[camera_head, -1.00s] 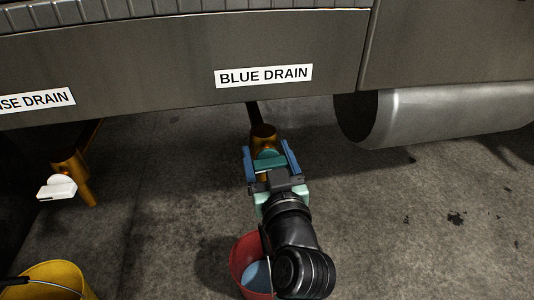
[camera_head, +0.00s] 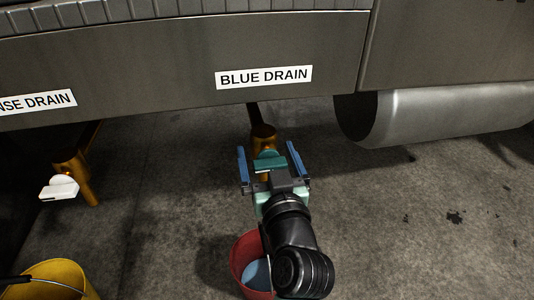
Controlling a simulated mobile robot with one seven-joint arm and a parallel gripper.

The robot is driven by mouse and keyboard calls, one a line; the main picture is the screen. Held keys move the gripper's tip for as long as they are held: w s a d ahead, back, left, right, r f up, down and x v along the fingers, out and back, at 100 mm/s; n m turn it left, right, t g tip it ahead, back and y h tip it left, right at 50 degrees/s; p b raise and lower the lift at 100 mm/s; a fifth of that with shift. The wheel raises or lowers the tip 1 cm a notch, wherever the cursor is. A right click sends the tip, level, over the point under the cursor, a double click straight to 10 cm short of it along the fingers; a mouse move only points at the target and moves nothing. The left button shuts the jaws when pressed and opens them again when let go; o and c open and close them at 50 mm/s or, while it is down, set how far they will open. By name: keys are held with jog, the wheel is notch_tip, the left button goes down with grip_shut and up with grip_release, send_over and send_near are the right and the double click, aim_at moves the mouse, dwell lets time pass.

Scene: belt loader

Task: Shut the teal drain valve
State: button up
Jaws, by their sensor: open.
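The teal drain valve handle (camera_head: 269,163) sits on the front of a brass drain pipe (camera_head: 263,133) that hangs below the "BLUE DRAIN" label (camera_head: 264,77). The handle lies crosswise to the pipe. My gripper (camera_head: 270,162) is open, with one blue finger on each side of the handle and a clear gap to both. The lower part of the pipe is mostly hidden behind the gripper.
A red bucket (camera_head: 240,263) with blue liquid (camera_head: 257,275) stands below, partly behind my arm. At left, a second brass drain (camera_head: 71,172) has a white handle (camera_head: 58,189), with a yellow bucket (camera_head: 58,272) below. A grey cylinder (camera_head: 440,114) is at right.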

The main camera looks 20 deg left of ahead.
jog(key=p+v, duration=0.2)
jog(key=v, duration=1.1)
jog(key=w+d+r+m+t+h+p, duration=0.1)
jog(key=d+r+t+h+p, duration=0.2)
jog(key=r, duration=1)
jog(key=d+r+m+t+h+p, duration=0.1)
jog(key=d+r+t+p, duration=0.2)
jog(key=r, duration=1.1)
jog(key=w+d+r+m+t+h+p, duration=0.1)
jog(key=r+t+p, duration=0.3)
jog(key=r, duration=0.9)
jog(key=s+d+r+m+t+h+p, duration=0.1)
jog(key=s+d+r+m+h+p, duration=0.15)
jog(key=r, duration=0.45)
jog(key=s+d+r+m+t+h+p, duration=0.1)
jog(key=s+r+t+h+p, duration=0.2)
jog(key=r, duration=0.5)
notch_tip(320, 180, up, 35)
jog(key=g+p, duration=0.1)
jog(key=p, duration=3.4)
jog(key=shift+a+g, duration=0.15)
jog(key=shift+g, duration=0.15)
